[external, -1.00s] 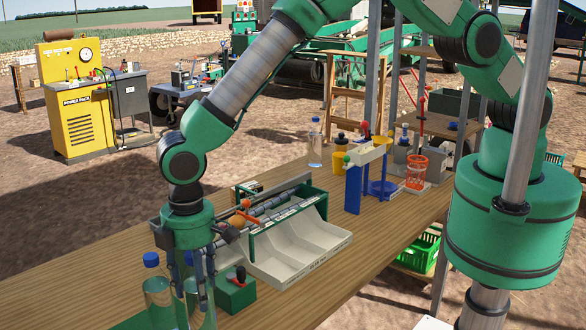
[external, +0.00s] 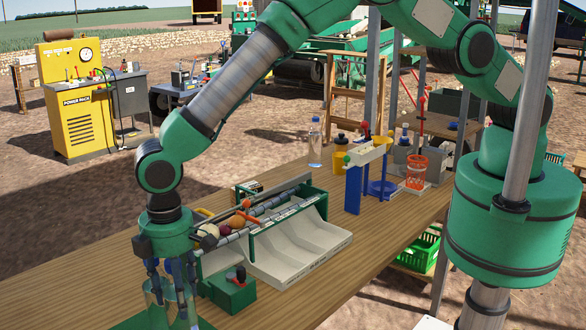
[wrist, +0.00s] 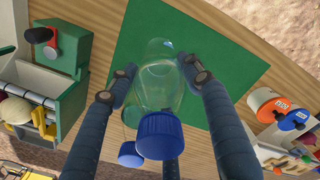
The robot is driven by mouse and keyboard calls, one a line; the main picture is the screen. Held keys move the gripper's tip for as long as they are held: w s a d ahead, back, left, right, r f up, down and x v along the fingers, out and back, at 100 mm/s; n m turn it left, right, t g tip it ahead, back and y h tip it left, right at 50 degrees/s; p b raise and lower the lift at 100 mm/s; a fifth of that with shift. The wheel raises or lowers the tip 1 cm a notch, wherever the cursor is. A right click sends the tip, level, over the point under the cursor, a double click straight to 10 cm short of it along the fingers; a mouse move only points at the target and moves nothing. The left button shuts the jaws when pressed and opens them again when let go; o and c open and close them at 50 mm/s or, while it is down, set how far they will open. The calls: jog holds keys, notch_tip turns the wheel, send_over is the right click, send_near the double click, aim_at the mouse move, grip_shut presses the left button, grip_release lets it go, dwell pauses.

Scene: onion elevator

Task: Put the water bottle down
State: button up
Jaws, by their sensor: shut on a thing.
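My gripper (external: 174,295) is at the near left end of the wooden table, pointing down. In the wrist view its fingers (wrist: 158,82) are closed around a clear water bottle (wrist: 160,134) with a blue cap. The bottle looks upright above or on a green mat (wrist: 210,45); whether its base touches the mat I cannot tell. A second blue cap (wrist: 130,155) shows close beside the held bottle, partly behind a finger. In the external view the fingers partly hide the clear bottles. The mat (external: 140,323) shows at the lower edge.
A green box with a red-and-black lever (external: 235,285) stands just right of my gripper. Beyond it is a white sorting tray (external: 305,250) with onions on a roller rack. Another water bottle (external: 315,145) stands farther back. The front table top is clear.

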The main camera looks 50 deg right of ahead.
jog(key=shift+f, duration=1.5)
jog(key=o, duration=1.7)
jog(key=shift+f, duration=0.1)
jog(key=shift+r+b, duration=0.35)
jog(key=shift+r, duration=5.8)
